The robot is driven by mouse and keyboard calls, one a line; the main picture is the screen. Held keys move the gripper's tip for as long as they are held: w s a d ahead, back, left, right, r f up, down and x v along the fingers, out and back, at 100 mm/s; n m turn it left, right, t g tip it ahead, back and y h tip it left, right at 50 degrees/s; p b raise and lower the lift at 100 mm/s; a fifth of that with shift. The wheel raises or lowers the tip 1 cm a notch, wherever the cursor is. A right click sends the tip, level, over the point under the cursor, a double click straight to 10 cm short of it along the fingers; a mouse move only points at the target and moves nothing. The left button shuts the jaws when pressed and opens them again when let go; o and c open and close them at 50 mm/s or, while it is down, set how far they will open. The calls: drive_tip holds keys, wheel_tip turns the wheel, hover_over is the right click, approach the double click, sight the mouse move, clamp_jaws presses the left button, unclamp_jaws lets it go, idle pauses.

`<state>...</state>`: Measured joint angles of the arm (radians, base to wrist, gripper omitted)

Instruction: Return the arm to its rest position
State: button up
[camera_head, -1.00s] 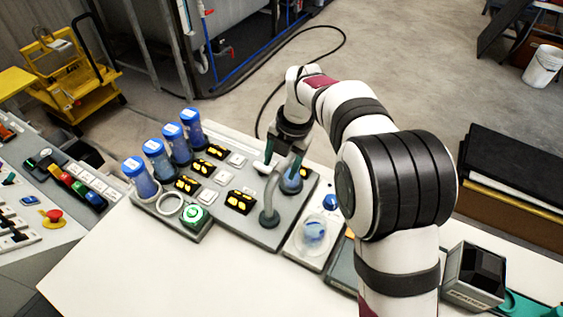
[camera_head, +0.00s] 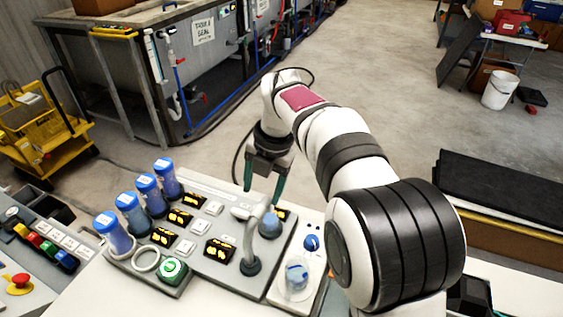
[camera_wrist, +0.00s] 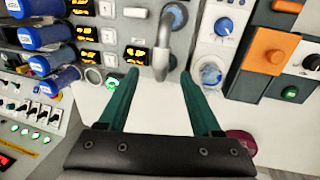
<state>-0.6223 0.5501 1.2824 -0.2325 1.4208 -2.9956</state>
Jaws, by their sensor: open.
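My arm reaches out over the white table, and my gripper (camera_head: 264,186) hangs above the far edge of the grey panel (camera_head: 205,262). Its two green fingers are apart, with nothing between them. In the wrist view my gripper (camera_wrist: 158,80) is open, its fingers pointing towards the panel and a bent grey spout (camera_wrist: 162,45). The spout also shows in the head view (camera_head: 251,240), just below and in front of the fingers. The gripper looks clear of it.
Several blue-capped bottles (camera_head: 130,208) stand along the panel's left side. A green button (camera_head: 173,268) and a clear container (camera_head: 297,275) sit at the front. A yellow cart (camera_head: 38,140) and a large tank (camera_head: 110,60) stand behind on the floor.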

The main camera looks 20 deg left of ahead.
drive_tip(key=s+d+r+m, duration=0.2)
drive_tip(key=s+d+m, duration=0.2)
drive_tip(key=d+m, duration=0.55)
drive_tip(key=s+d+r+m, duration=0.2)
drive_tip(key=s+d+m, duration=0.2)
drive_tip(key=d+m, duration=0.6)
drive_tip(key=s+d+f+m, duration=0.3)
drive_tip(key=s+m, duration=0.5)
drive_tip(key=m, duration=0.3)
drive_tip(key=s+d+f+m, duration=0.2)
drive_tip(key=s+d+m, duration=0.3)
drive_tip(key=s+m, duration=0.3)
drive_tip(key=m, duration=0.3)
drive_tip(key=shift+s+d+f, duration=0.2)
drive_tip(key=shift+s+f, duration=0.1)
drive_tip(key=shift+f, duration=0.1)
